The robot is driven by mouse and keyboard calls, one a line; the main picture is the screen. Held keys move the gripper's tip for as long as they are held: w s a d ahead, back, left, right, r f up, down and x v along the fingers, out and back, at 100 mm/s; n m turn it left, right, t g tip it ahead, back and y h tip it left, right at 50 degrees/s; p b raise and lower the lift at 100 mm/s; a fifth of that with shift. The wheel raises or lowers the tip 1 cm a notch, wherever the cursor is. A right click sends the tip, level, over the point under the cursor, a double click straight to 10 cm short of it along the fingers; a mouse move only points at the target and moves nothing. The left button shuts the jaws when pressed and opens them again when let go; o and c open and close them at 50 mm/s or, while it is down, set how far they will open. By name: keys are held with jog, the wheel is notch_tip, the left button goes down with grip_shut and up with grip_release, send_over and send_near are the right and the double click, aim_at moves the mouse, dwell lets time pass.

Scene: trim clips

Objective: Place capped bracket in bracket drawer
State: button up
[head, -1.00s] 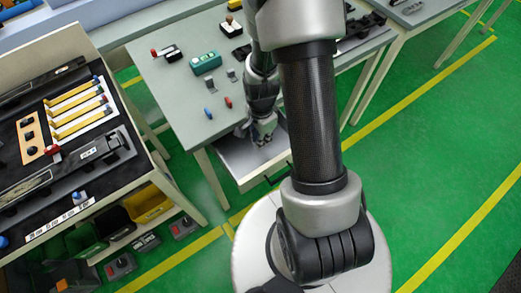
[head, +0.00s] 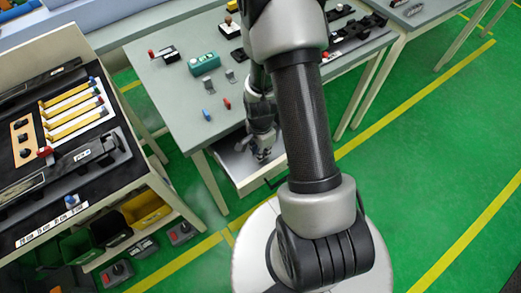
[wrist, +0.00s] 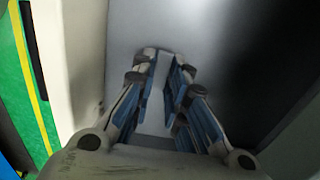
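The open drawer (head: 222,157) is pulled out under the front edge of the grey table. My gripper (head: 263,152) points down into it, and my arm hides the drawer's right part. In the wrist view the fingers of my gripper (wrist: 163,68) stand apart with their blue pads facing each other. Pale drawer floor (wrist: 135,30) shows between them, and I see nothing held. I cannot make out a capped bracket in the drawer. A small grey bracket (head: 230,75) stands on the table, with a red piece (head: 227,103) and a blue piece (head: 207,115) near it.
A workbench (head: 130,205) with yellow strips and bins is at the left. The green floor (head: 430,160) at the right is clear. The drawer wall (wrist: 85,60) is close beside my gripper.

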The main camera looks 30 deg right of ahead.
jog(key=o, duration=0.4)
jog(key=shift+r, duration=0.15)
notch_tip(320, 180, up, 22)
jog(key=a+n+t+p, duration=0.1)
jog(key=a+n+p, duration=0.2)
jog(key=n+p, duration=0.15)
jog(key=s+a+r+n+t, duration=0.1)
jog(key=s+a+r+n, duration=0.1)
jog(key=s+r+n, duration=0.2)
jog(key=s+a+r+n+t, duration=0.1)
jog(key=s+a+r+n, duration=0.2)
jog(key=r, duration=0.4)
jog(key=s+a+r+n+t, duration=0.1)
jog(key=s+a+r+n, duration=0.1)
jog(key=s+r+n, duration=0.3)
jog(key=shift+s+a+r+n+t, duration=0.15)
jog(key=shift+r+n, duration=0.15)
jog(key=shift+r, duration=0.15)
jog(key=shift+s+a+r+n+t, duration=0.15)
jog(key=shift+r+n, duration=0.1)
jog(key=shift+r, duration=0.15)
jog(key=shift+w, duration=0.15)
